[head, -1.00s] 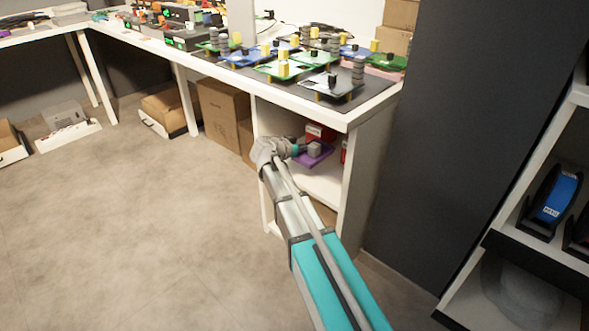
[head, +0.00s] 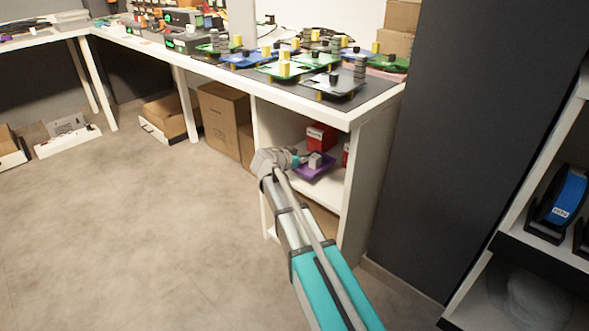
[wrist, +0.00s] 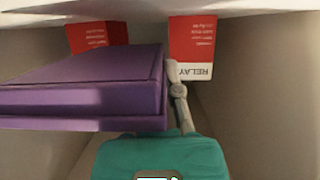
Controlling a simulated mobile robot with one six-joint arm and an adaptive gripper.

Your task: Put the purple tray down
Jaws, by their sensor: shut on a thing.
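The purple tray (head: 324,171) is inside the white shelf unit under the workbench, at the level of its middle shelf. It also shows large at the left of the wrist view (wrist: 90,82). My gripper (head: 304,161) reaches into the unit from the left and is shut on the tray's edge. In the wrist view one grey finger (wrist: 178,92) shows at the tray's right side; the other finger is hidden. A small grey block shows at the tray in the head view. I cannot tell whether the tray's underside touches the shelf.
The white middle shelf (head: 327,190) has some bare room in front of the tray. A red relay box (wrist: 192,48) and another red box (wrist: 97,37) stand behind it. The workbench top (head: 345,112) is close above, and side walls bound the compartment.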

